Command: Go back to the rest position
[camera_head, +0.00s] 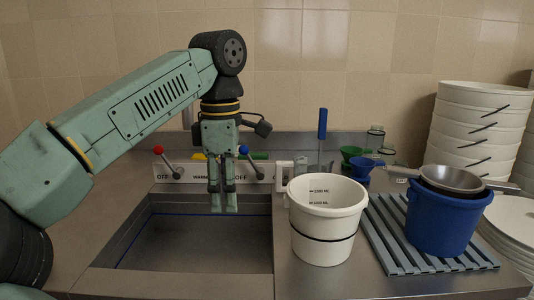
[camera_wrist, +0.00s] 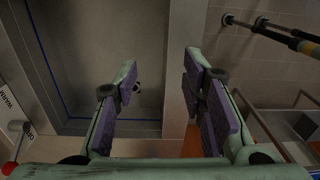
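My gripper (camera_head: 222,202) hangs fingers down above the sink basin (camera_head: 195,240) in the head view, near its back edge and in front of the lever panel. In the wrist view the two purple-padded fingers of my gripper (camera_wrist: 160,78) stand apart with nothing between them. My green arm reaches in from the left and bends down at the black elbow. The task names no object.
A white bucket (camera_head: 325,225) stands right of the sink. A blue bucket (camera_head: 440,222) with a pan (camera_head: 452,178) on top stands on a slatted rack (camera_head: 385,232). White containers (camera_head: 478,130) are stacked far right. Red (camera_head: 158,150) and blue (camera_head: 243,150) lever knobs flank my gripper.

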